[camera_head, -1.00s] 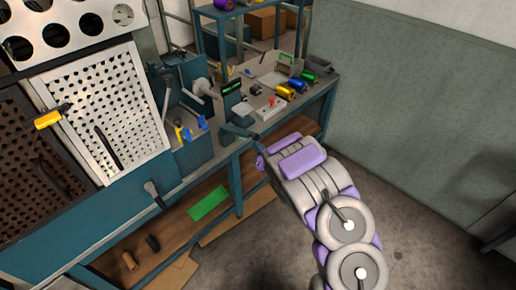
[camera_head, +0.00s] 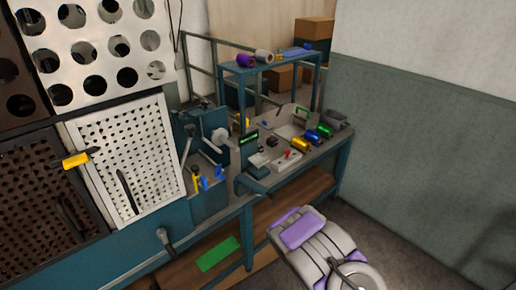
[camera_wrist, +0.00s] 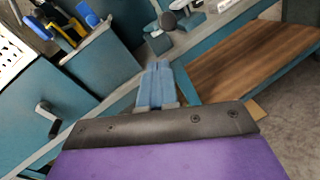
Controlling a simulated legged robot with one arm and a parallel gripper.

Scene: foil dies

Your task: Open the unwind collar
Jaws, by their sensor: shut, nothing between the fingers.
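A teal machine (camera_head: 188,150) with a pale round hub (camera_head: 219,136) and a grey lever (camera_head: 188,142) stands on the bench at the middle left. The hub may be the unwind collar, but I cannot tell whether it is open. My gripper (camera_wrist: 159,66) has its two blue fingers together and empty in the wrist view, pointing toward the bench edge. In the head view my purple and grey arm reaches from the bottom right, in front of and below the machine; its fingertips are hard to make out there.
Blue and yellow handles (camera_head: 201,177) stick out below the machine. Several foil rolls, one of them gold (camera_head: 301,145), lie on the bench's right. A perforated white panel (camera_head: 127,160) and a dark crank handle (camera_head: 166,241) are at left. Floor is clear at right.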

